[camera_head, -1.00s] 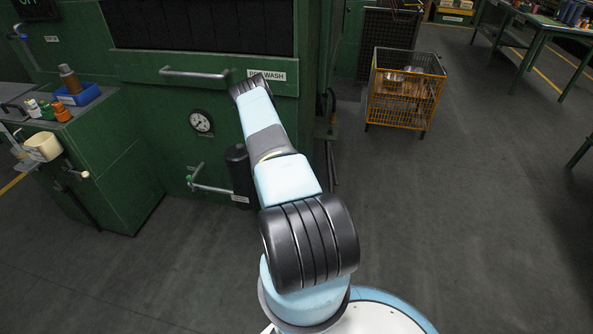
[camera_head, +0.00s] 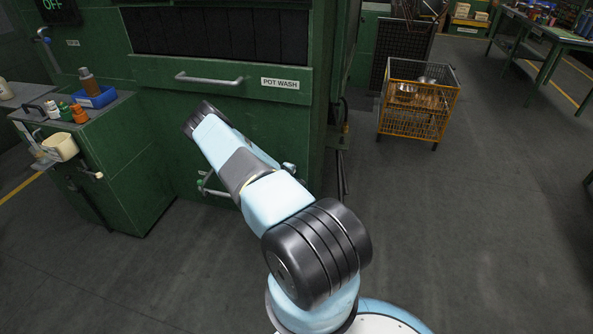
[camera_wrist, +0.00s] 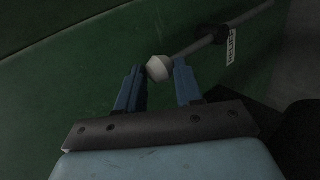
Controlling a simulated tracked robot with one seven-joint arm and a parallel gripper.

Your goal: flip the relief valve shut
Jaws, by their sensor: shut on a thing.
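In the wrist view, a pale rounded knob (camera_wrist: 158,69) sits between the two blue fingers of my gripper (camera_wrist: 160,72), which is shut on it. The knob ends a thin grey rod (camera_wrist: 190,49) that runs up and right to a dark round fitting. A white tag (camera_wrist: 231,46) with lettering too blurred to read hangs beside the rod. I take this to be the relief valve's lever. In the head view, my arm hides my gripper; part of a pipe or lever (camera_head: 206,184) shows low on the green machine front.
The green machine (camera_head: 300,120) has a grey handle bar and a "POT WASH" label. A green cabinet (camera_head: 125,175) with bottles and a blue tray stands left. A yellow wire cage (camera_head: 418,110) with metal pots stands right. The floor at right is open.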

